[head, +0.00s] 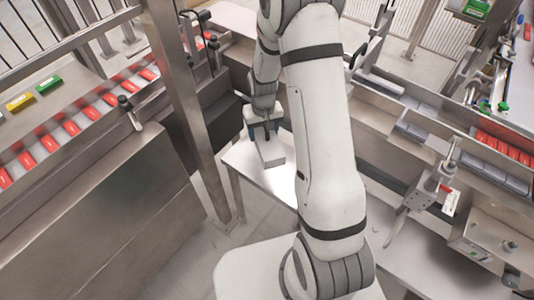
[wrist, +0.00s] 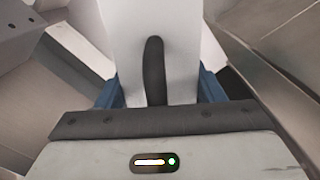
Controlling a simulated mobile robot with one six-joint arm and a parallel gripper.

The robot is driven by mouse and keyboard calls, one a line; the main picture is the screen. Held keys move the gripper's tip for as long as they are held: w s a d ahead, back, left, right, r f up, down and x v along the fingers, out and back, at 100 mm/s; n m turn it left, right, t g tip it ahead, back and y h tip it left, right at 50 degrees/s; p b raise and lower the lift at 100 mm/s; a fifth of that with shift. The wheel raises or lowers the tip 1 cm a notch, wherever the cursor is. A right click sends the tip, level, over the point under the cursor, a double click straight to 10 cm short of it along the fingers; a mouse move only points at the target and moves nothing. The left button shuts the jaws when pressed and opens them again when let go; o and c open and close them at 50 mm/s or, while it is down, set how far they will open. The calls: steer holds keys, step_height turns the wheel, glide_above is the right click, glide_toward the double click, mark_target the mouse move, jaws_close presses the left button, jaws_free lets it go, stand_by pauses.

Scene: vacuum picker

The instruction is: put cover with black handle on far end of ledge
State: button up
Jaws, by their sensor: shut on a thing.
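The cover (head: 271,155) is a pale grey block in the middle of the head view, at the end of my arm. In the wrist view the white cover (wrist: 128,40) fills the upper middle, with its black handle (wrist: 154,70) standing along it. My gripper (head: 267,131) is shut on the cover; its blue fingers show on either side in the wrist view. The white ledge (head: 240,160) lies around and below the cover. I cannot tell whether the cover touches it. My arm hides part of the ledge.
A steel post (head: 185,100) stands close left of the ledge. A conveyor with red packs (head: 72,128) runs at the left, with yellow (head: 19,102) and green boxes (head: 49,85) beyond it. Another line with grey packs (head: 480,166) lies at the right.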

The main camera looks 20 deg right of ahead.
mark_target(264, 136)
steer(key=shift+w, duration=0.15)
steer(key=shift+d, duration=0.1)
steer(key=f+b, duration=0.1)
steer(key=b, duration=0.2)
steer(key=f+n+b, duration=0.1)
steer(key=b, duration=0.2)
steer(key=f+n+b, duration=0.1)
steer(key=b, duration=0.2)
steer(key=shift+w+d+f+b, duration=0.1)
steer(key=shift+w+f+b, duration=0.15)
steer(key=shift+w+b, duration=0.1)
steer(key=n+b, duration=0.1)
steer(key=b, duration=0.3)
steer(key=f+n+b, duration=0.1)
steer(key=n+b, duration=0.1)
steer(key=b, duration=0.2)
steer(key=s+f+n+b, duration=0.1)
steer(key=n+b, duration=0.1)
steer(key=b, duration=0.2)
steer(key=shift+f, duration=0.15)
step_height(264, 136, down, 10)
steer(key=shift+r+b, duration=0.1)
steer(key=shift+b, duration=0.75)
